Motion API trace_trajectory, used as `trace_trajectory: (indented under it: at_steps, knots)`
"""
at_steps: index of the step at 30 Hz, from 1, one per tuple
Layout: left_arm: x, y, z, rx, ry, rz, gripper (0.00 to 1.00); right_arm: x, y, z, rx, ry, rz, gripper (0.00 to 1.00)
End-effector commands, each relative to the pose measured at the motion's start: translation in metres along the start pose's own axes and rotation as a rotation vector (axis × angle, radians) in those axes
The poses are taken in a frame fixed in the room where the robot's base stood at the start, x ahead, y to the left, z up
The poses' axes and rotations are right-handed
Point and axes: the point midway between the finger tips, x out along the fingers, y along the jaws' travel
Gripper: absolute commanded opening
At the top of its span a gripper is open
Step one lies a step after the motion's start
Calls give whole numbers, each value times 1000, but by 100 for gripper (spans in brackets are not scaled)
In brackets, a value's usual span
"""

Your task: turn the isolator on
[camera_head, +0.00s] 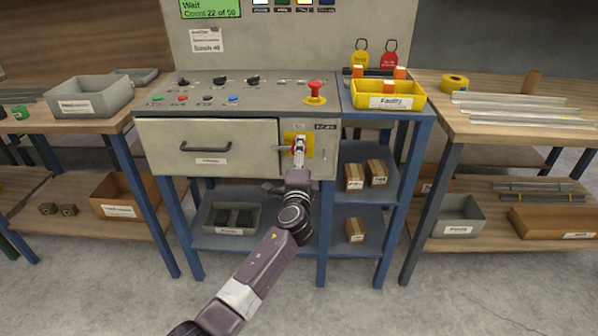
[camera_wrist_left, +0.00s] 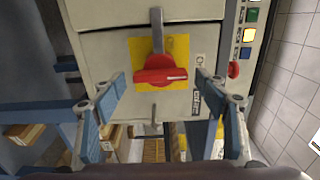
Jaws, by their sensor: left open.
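The isolator is a red rotary handle (camera_wrist_left: 160,76) on a yellow plate (camera_wrist_left: 180,48), set in the grey machine front right of the drawer. In the head view the yellow plate (camera_head: 308,150) is partly covered by my gripper. In the left wrist view the handle's bar lies crosswise in the picture, with a pale mark near its right end. My left gripper (camera_head: 299,152) is open in front of it. In the left wrist view its fingertips (camera_wrist_left: 160,84) stand on either side of the handle, with gaps visible. Contact cannot be told. My right gripper is out of view.
A drawer with a dark handle (camera_head: 206,148) is left of the isolator. A red mushroom button (camera_head: 315,88) stands on the panel above. A yellow bin (camera_head: 370,102) sits to the right. Shelves with boxes (camera_head: 354,178) lie below right.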

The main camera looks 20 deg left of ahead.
Motion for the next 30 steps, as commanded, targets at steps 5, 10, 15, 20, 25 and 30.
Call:
trace_trajectory:
  at_steps: [5, 10, 15, 20, 25, 30]
  knots:
    - [-34, 2, 0, -1, 3, 1, 67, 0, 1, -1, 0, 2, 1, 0]
    - [-66, 1, 0, 0, 2, 2, 67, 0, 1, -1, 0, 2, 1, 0]
    - [-90, 1, -1, 0, 2, 1, 67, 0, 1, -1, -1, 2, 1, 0]
    - [-99, 0, 0, 2, 1, 1, 67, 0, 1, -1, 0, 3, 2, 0]
    - [-101, 0, 0, 1, 1, 0, 67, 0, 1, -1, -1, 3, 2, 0]
    - [-100, 0, 0, 1, 1, 0, 67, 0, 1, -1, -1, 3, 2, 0]
